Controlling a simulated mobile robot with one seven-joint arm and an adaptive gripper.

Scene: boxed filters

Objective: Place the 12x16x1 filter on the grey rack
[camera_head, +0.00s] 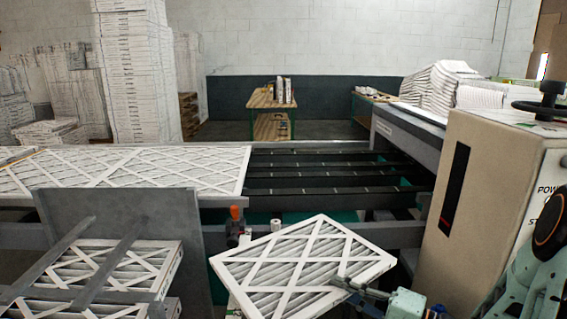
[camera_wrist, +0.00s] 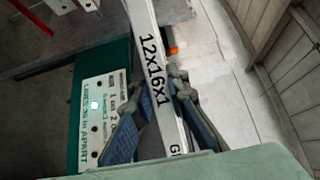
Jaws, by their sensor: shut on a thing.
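The 12x16x1 filter (camera_head: 300,262) is a white pleated panel with crossing strips, held tilted in the air at the lower middle of the head view. Its edge, printed 12x16x1, shows in the wrist view (camera_wrist: 155,70). My gripper (camera_head: 352,285) is shut on the filter at its right front edge, with one blue-padded finger on each side in the wrist view (camera_wrist: 164,95). The grey rack (camera_head: 125,215) stands at the lower left, with a flat back panel and slanted bars. Filters (camera_head: 140,260) lie in it at two levels. Its lower part is cut off.
A conveyor with dark rollers (camera_head: 330,180) runs behind the rack, with large filters (camera_head: 110,170) on its left. A beige machine cabinet (camera_head: 485,190) stands close on the right. An orange-topped fitting (camera_head: 235,225) sits between the rack and the held filter.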

